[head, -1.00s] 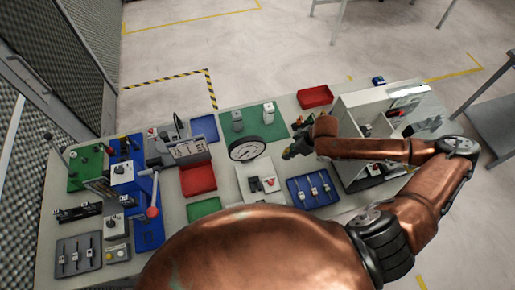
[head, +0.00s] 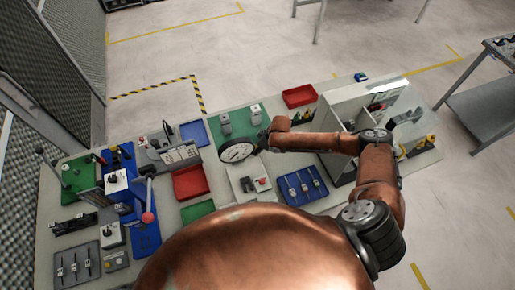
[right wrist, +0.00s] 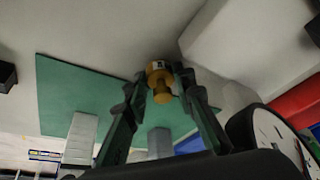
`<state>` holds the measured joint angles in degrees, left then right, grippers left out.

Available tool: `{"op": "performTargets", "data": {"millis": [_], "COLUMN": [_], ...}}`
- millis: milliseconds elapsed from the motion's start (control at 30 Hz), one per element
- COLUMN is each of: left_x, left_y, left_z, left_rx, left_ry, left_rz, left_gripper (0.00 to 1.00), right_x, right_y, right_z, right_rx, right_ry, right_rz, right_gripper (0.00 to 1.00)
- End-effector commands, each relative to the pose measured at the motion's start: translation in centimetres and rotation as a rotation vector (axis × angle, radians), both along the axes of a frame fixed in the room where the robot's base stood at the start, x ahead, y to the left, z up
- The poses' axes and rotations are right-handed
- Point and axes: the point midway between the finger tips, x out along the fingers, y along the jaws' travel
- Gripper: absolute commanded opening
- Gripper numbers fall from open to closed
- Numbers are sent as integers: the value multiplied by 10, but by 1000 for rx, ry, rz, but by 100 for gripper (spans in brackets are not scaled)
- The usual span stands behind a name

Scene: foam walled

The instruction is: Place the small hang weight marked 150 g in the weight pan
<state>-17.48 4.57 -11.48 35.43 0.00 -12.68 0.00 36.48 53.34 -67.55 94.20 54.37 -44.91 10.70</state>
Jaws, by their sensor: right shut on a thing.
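A small brass-coloured hang weight (right wrist: 159,82) with a pale label shows in the right wrist view; its marking is too small to read. My right gripper (right wrist: 160,92) is shut on it, with a dark finger on each side. In the head view my right gripper (head: 264,141) is small and dark, just right of the white dial gauge (head: 238,152), and the weight cannot be made out there. The dial also shows at the lower right of the right wrist view (right wrist: 278,140). I cannot pick out the weight pan for certain. My left gripper is not in view.
Grey blocks (head: 225,122) stand on a green mat (head: 241,126) behind the dial. A blue tray (head: 318,190) with several slim items lies to the right, near a white open cabinet (head: 345,110). Red trays (head: 299,96) and levered fixtures (head: 148,217) occupy the bench.

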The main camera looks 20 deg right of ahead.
Motion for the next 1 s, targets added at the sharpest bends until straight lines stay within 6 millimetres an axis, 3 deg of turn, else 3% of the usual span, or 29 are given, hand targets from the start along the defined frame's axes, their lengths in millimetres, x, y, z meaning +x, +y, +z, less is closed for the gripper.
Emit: {"op": "performTargets", "data": {"millis": [200, 400, 433, 500, 800, 1000], "left_x": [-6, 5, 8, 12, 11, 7], "left_y": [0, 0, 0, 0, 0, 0], "left_z": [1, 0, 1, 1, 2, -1], "left_rx": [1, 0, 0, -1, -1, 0], "left_ry": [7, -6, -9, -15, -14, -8], "left_rz": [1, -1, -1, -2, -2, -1], "left_gripper": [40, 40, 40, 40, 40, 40], "right_x": [0, 0, 0, 0, 0, -6], "right_y": [0, 0, 0, 0, 0, -6], "right_z": [-4, -7, -7, -7, -5, 15], "right_rx": [1, 1, 0, 0, 1, 1], "right_ry": [-2, -2, -1, -1, -1, -2], "right_rz": [1, 1, 1, 1, 0, 0], "right_gripper": [0, 0, 26, 31, 31, 31]}}
